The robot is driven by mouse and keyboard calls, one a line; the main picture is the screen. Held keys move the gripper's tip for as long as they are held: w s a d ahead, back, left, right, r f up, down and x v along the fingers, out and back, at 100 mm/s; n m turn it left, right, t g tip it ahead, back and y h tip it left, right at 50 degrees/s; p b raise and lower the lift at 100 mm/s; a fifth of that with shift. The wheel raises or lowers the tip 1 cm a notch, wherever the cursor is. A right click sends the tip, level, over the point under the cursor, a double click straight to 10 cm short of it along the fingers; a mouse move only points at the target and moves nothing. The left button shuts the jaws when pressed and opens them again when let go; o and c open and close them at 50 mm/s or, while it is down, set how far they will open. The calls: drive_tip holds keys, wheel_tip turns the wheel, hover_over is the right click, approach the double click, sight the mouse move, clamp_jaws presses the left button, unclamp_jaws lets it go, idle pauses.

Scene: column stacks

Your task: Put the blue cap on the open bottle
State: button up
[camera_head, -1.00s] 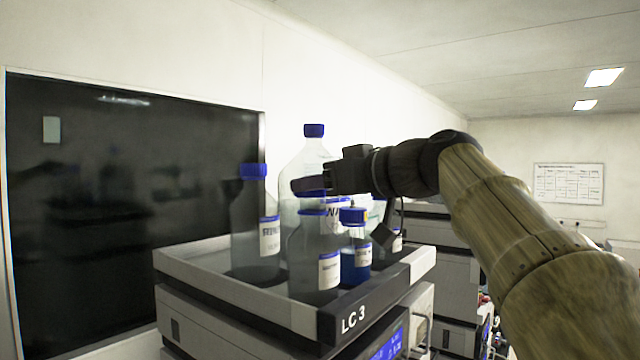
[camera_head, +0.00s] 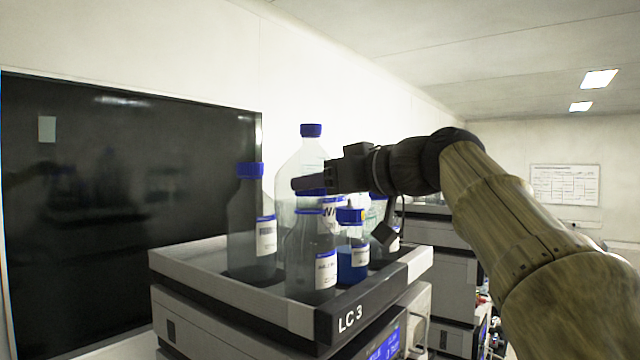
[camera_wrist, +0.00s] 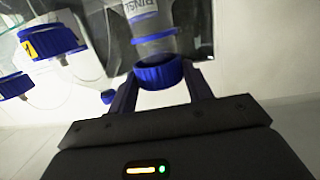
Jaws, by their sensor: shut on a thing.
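The blue cap (camera_wrist: 160,72) is between the two fingers of my gripper (camera_wrist: 163,95) in the wrist view, and the gripper is shut on it. In the head view my gripper (camera_head: 308,184) is above the front clear bottle (camera_head: 311,255), with the cap (camera_head: 311,193) showing below the dark fingers. The bottle has a white label and a blue ring at its neck. In the wrist view the bottle's neck (camera_wrist: 155,46) lines up with the cap. I cannot tell whether the cap touches the rim or sits fully on it.
A blue-capped bottle (camera_head: 251,225) stands left, a tall one (camera_head: 311,150) behind, and a small bottle of blue liquid (camera_head: 352,262) just right. All stand in the grey tray (camera_head: 190,262) atop the LC 3 stack. A dark panel (camera_head: 120,220) is at left.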

drive_tip(key=shift+s, duration=0.2)
drive_tip(key=shift+w+a, duration=0.2)
drive_tip(key=shift+a, duration=0.05)
drive_tip(key=shift+s+d+f, duration=0.1)
drive_tip(key=shift+s+f, duration=0.05)
drive_tip(key=shift+s, duration=0.15)
drive_tip(key=shift+w+f+b, duration=0.2)
drive_tip(key=shift+b, duration=0.2)
drive_tip(key=shift+s+f, duration=0.1)
drive_tip(key=shift+f+b, duration=0.4)
drive_tip(key=shift+b, duration=0.2)
idle(0.3)
drive_tip(key=o, duration=1)
